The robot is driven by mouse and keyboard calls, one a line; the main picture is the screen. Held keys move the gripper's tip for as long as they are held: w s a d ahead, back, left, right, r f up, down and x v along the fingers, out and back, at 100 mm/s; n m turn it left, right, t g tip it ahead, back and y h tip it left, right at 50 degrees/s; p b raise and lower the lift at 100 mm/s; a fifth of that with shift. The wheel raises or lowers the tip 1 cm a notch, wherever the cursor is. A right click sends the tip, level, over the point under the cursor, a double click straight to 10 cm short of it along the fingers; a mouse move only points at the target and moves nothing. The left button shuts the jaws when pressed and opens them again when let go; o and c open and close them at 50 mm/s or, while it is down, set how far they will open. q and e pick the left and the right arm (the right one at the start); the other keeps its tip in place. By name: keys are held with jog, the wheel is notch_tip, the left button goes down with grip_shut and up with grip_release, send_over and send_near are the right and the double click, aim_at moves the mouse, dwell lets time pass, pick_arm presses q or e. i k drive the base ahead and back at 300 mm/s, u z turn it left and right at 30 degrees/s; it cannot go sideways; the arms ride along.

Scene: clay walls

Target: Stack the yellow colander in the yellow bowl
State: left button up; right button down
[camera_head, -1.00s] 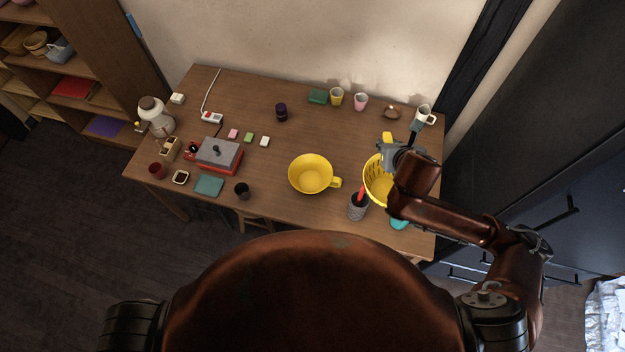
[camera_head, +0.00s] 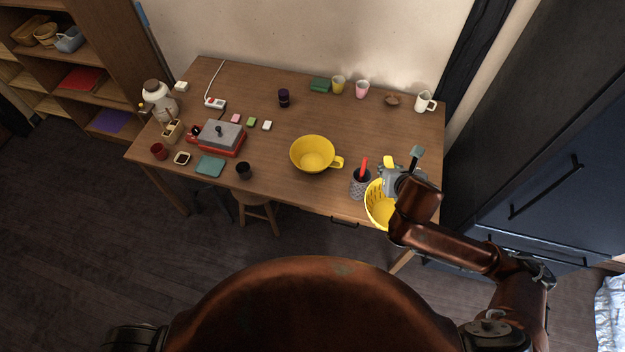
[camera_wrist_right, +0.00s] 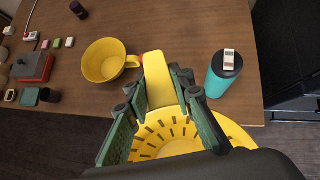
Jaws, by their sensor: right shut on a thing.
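The yellow bowl (camera_head: 314,155) stands upright on the table in the head view, its handle pointing right; it also shows in the wrist view (camera_wrist_right: 103,61). The yellow colander (camera_head: 378,207) is at the table's front right edge, partly hidden by my right arm. In the wrist view the colander (camera_wrist_right: 158,136) hangs below my fingers. My right gripper (camera_head: 391,174) is shut on the colander's handle (camera_wrist_right: 157,80). The colander is apart from the bowl, to its right and nearer me. My left gripper is not in view.
A utensil holder (camera_head: 360,186) with a red-handled tool stands between bowl and colander. A teal bottle (camera_wrist_right: 223,76) with a dark lid stands near the gripper. A dark cup (camera_head: 243,171) is left of the bowl. Mugs line the back.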

aim_at(314, 156)
jog(key=u, duration=0.85)
jog(key=i, duration=1.1)
jog(key=z, duration=0.8)
